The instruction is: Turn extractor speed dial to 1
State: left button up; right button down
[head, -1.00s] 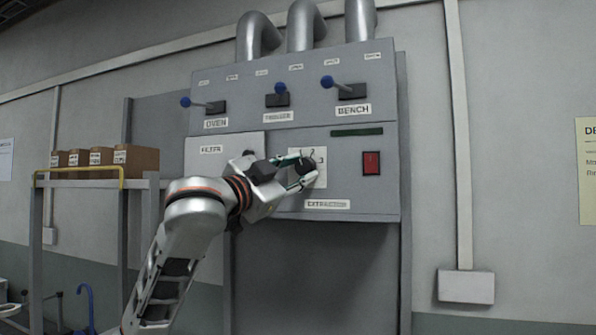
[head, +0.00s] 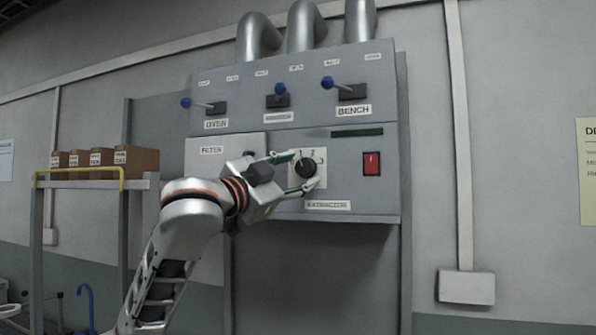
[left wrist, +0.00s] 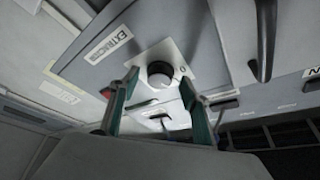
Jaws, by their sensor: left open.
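The extractor speed dial (head: 306,167) is a round black knob on a pale plate (head: 322,180) with the numbers 1, 2 and 3 around it. Its pointer setting is too small to read. My left gripper (head: 298,171) is open, close in front of the dial, with one finger toward its upper left and one below it. In the left wrist view the dial (left wrist: 160,74) shows beyond and between the two spread fingers (left wrist: 158,100), and I see no finger touching it. My right gripper is not in view.
The grey panel (head: 350,215) also carries a red switch (head: 371,163) right of the dial and a dark green strip (head: 357,133) above. Blue-knobbed levers (head: 277,90) stick out higher up. Boxes (head: 135,160) stand on a shelf at left.

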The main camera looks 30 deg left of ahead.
pick_arm(q)
jog(key=v, duration=1.1)
jog(key=shift+s, duration=0.25)
